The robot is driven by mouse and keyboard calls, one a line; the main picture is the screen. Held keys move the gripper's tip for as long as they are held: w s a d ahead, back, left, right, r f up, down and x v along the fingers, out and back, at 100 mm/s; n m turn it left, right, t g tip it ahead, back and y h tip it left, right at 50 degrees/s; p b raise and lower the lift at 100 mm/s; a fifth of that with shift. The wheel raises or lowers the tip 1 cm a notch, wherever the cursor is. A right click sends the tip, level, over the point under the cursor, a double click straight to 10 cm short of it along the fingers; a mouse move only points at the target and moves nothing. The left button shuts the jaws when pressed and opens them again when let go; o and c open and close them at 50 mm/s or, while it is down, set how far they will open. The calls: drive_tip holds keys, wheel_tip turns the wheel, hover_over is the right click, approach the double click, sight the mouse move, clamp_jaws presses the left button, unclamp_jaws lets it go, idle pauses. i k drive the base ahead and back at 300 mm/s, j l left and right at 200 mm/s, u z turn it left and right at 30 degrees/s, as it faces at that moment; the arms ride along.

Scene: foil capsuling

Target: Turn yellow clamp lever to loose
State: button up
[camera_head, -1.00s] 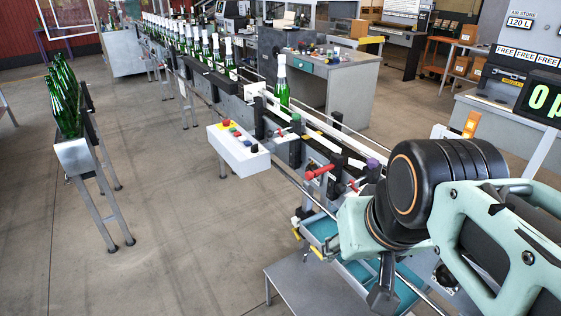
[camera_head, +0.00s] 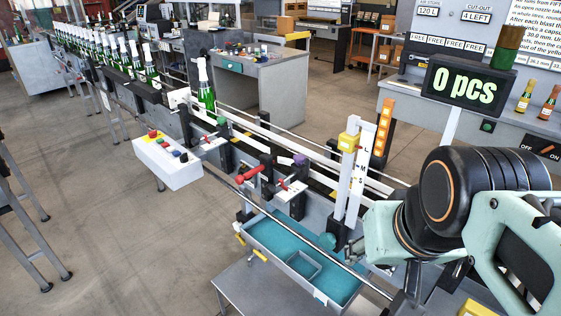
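A yellow clamp (camera_head: 348,142) sits high on a white upright post (camera_head: 357,185) marked L, M and S, right of centre. Its lever is too small for me to read its setting. My pale green and black arm fills the lower right, to the right of the post. The dark part below its wrist, near the bottom edge, looks like my gripper (camera_head: 408,288). It is mostly hidden by the arm and cut by the frame, so its fingers cannot be made out. It appears well below the clamp and apart from it.
An orange-lit column (camera_head: 383,130) stands just right of the post. A red-handled clamp (camera_head: 250,174) and a white button box (camera_head: 168,160) line the conveyor's near side. A teal tray (camera_head: 290,255) lies below. A display reading "0 pcs" (camera_head: 464,88) stands behind my arm.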

sight(237, 235)
drive_tip(key=l+z, duration=0.25)
drive_tip(key=z, duration=0.15)
drive_tip(key=l+z, duration=0.2)
drive_tip(key=z, duration=0.2)
drive_tip(key=k+l+u, duration=0.1)
drive_tip(key=u, duration=0.35)
drive_tip(key=k+u, duration=0.2)
drive_tip(key=u, duration=0.3)
drive_tip(key=k+u, duration=0.15)
drive_tip(key=u, duration=0.3)
drive_tip(key=i+j+u, duration=0.25)
drive_tip(key=j, duration=0.15)
drive_tip(key=i+j+u, duration=0.1)
drive_tip(key=j+u, duration=0.15)
drive_tip(key=j, duration=0.15)
drive_tip(key=i+j+u, duration=0.35)
drive_tip(key=i+j, duration=0.15)
drive_tip(key=i, duration=0.2)
drive_tip(key=i+j+u, duration=0.2)
drive_tip(key=i, duration=0.3)
drive_tip(key=i+z, duration=0.25)
drive_tip(key=i, duration=0.25)
drive_tip(key=i+j+z, duration=0.3)
drive_tip(key=i, duration=0.2)
